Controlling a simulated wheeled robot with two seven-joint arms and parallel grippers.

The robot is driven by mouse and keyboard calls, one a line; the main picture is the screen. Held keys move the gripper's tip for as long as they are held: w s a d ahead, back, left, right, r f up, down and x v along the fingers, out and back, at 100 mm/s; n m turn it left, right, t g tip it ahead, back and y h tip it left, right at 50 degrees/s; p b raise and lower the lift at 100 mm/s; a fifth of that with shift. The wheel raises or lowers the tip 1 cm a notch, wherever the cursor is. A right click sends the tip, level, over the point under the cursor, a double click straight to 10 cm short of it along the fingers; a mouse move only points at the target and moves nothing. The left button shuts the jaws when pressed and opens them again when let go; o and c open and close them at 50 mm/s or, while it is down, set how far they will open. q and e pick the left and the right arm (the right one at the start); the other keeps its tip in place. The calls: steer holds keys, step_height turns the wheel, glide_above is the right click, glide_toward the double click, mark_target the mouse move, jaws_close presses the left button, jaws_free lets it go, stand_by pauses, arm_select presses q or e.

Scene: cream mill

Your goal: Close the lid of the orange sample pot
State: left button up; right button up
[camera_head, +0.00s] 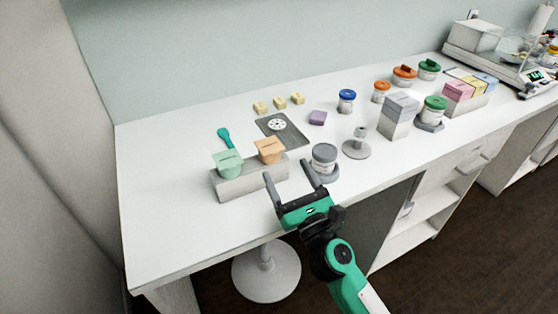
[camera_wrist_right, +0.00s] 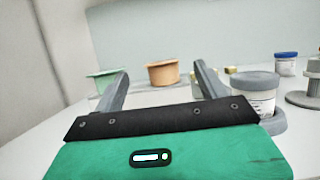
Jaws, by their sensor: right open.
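The pale orange sample pot (camera_head: 270,151) stands in the right side of a light grey block (camera_head: 246,184), beside a mint green pot (camera_head: 228,163). Whether its lid is fully down is too small to tell. In the right wrist view the orange pot (camera_wrist_right: 162,74) shows beyond and between my finger ends, with the green pot (camera_wrist_right: 103,82) to its left. My right gripper (camera_head: 288,170) is open and empty, at the table's front edge, just in front and right of the block. Its fingers point toward the pots and appear apart from them. My left gripper is out of view.
A grey-lidded jar (camera_head: 324,158) on a round base stands close to the right finger. A grey stand (camera_head: 356,147) is farther right. The table's left part is clear.

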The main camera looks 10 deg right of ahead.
steer(key=v, duration=0.3)
steer(key=shift+b, duration=0.4)
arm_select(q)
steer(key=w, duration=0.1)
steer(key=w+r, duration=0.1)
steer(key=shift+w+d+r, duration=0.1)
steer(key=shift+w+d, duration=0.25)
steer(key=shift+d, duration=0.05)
arm_select(e)
steer(key=shift+s, duration=0.15)
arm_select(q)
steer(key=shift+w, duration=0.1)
